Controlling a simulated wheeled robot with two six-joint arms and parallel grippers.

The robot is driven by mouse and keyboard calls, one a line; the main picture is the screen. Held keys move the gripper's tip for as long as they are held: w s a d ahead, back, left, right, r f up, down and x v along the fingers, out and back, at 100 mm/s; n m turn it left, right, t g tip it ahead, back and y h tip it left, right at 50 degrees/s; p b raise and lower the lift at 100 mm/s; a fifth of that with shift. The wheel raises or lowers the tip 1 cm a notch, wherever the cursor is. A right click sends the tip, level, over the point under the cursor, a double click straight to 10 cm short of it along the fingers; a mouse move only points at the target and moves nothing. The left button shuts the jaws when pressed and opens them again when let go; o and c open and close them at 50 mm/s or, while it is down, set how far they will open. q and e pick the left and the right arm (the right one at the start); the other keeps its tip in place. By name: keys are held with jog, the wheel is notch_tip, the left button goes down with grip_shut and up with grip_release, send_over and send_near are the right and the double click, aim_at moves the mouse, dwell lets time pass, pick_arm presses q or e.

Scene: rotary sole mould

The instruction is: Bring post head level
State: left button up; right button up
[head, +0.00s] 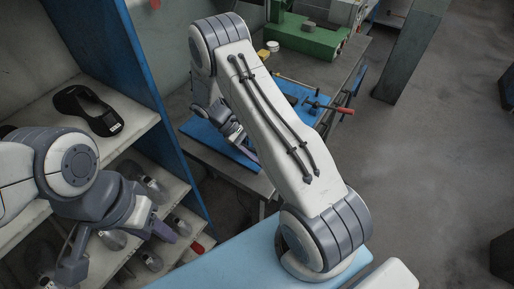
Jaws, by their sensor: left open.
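My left gripper (122,250) is open and empty in front of the shelf rack at the lower left. My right arm rises from the light blue surface at the bottom, bends at the top and hangs down behind its own upper link. My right gripper (236,136) is small and partly hidden there, close to the blue board on the bench; its jaws are not clear. I cannot pick out a post head with certainty.
A black sole-shaped piece (90,112) lies on the upper shelf (128,100). Several metallic rounded pieces sit on lower shelves. A bench holds a blue board (200,132), a red-handled tool (344,110) and a green machine (308,36). Floor at right is mostly clear.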

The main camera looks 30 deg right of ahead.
jog(key=b+v, duration=0.3)
jog(key=v, duration=0.7)
jog(key=shift+w, duration=0.2)
jog(key=shift+a, duration=0.1)
